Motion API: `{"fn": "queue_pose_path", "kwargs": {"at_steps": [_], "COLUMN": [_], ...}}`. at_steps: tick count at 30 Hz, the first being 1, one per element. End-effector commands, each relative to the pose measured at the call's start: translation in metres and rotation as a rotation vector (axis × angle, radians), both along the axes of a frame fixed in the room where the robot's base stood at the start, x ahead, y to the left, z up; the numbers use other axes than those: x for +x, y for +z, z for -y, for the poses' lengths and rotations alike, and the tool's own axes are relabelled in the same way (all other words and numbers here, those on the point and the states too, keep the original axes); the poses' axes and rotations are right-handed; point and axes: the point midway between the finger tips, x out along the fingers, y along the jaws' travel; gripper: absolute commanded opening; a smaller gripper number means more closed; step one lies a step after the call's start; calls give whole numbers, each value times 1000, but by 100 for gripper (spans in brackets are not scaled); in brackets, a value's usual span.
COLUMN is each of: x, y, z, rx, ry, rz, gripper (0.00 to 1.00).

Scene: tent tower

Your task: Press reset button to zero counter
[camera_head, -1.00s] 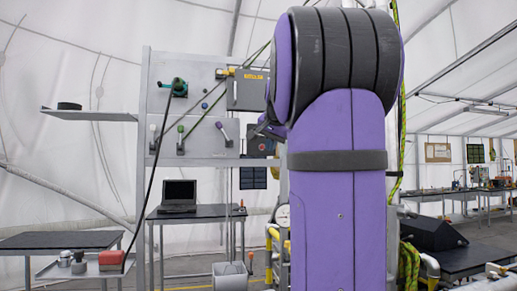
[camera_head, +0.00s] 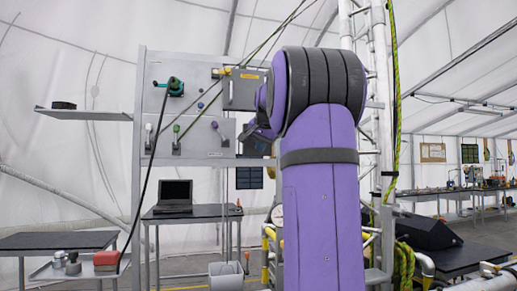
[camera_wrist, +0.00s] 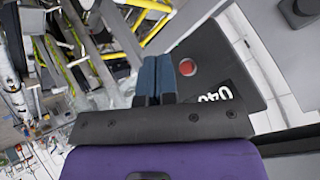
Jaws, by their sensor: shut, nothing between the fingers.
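The counter is a black box (camera_wrist: 225,62) in the wrist view, with white digits (camera_wrist: 214,95) that read roughly "040", partly covered by my gripper. The reset button (camera_wrist: 187,67) is a round red button with a pale rim on the box's face. My gripper (camera_wrist: 155,64) is shut and empty, its blue-tipped fingers just left of the button in the picture. I cannot tell whether the fingers touch the box. In the head view, a dark box (camera_head: 258,148) on the panel is mostly hidden behind my purple arm.
Yellow railings and metal scaffold pipes (camera_head: 360,130) stand close to my arm. Side tables stand at left and right.

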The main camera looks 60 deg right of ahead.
Motion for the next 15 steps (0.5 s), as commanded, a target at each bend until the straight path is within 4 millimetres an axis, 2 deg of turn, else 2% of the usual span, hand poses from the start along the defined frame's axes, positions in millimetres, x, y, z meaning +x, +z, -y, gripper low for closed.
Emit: {"fn": "queue_pose_path", "kwargs": {"at_steps": [6, 15], "x": [12, 14], "y": [0, 0], "z": [9, 11], "rx": [0, 0], "ry": [1, 1], "rz": [-1, -1], "gripper": [0, 0]}}
